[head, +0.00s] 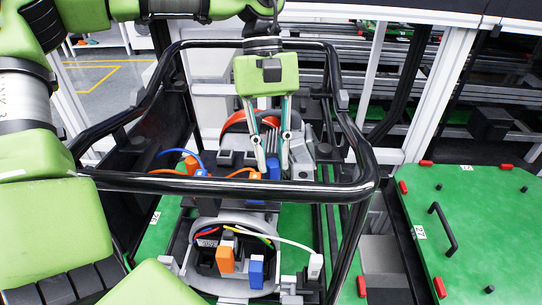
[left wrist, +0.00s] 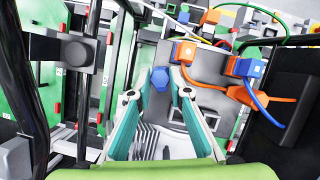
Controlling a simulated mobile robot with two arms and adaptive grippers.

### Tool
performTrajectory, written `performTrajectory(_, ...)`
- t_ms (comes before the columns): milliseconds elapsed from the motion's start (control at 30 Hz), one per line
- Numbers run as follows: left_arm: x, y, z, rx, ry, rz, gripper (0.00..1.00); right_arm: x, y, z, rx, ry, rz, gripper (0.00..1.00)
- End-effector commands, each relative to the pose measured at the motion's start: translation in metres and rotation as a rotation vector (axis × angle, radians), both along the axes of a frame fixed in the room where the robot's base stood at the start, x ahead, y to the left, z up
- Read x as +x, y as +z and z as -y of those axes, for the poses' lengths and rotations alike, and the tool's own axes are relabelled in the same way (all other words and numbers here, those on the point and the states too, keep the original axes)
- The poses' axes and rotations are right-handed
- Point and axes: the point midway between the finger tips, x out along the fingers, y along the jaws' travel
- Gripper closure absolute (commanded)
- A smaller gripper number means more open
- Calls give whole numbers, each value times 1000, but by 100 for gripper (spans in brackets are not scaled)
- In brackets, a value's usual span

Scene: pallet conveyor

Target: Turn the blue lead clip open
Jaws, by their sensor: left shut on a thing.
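The blue lead clip (left wrist: 160,79) is a small faceted blue piece between the fingertips of my left gripper (left wrist: 157,86) in the left wrist view. In the head view my left gripper (head: 274,168) points down inside the black tube frame. Its two teal fingers are shut on the blue clip (head: 273,170), which is mostly hidden between them. I cannot tell how far the clip is turned. My right gripper does not show in either view.
The black tube frame (head: 240,186) surrounds the workpiece. Orange connectors (head: 227,260) and a blue connector (head: 257,272) with coloured wires stand nearby; an orange connector (left wrist: 185,52) is close to my right fingertip in the wrist view. A green pallet (head: 485,220) lies right.

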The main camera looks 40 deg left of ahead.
Motion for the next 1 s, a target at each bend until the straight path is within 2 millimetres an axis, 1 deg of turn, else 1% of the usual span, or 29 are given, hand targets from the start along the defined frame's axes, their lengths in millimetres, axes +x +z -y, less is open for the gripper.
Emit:
performTrajectory(200,2,0,1,1,-151,4,100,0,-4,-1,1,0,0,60)
performTrajectory(400,2,0,2,0,-244,4,100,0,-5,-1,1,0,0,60)
performTrajectory(600,2,1,1,0,-288,4,100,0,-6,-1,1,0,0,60)
performTrajectory(1000,2,1,1,0,-301,4,100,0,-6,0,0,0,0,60)
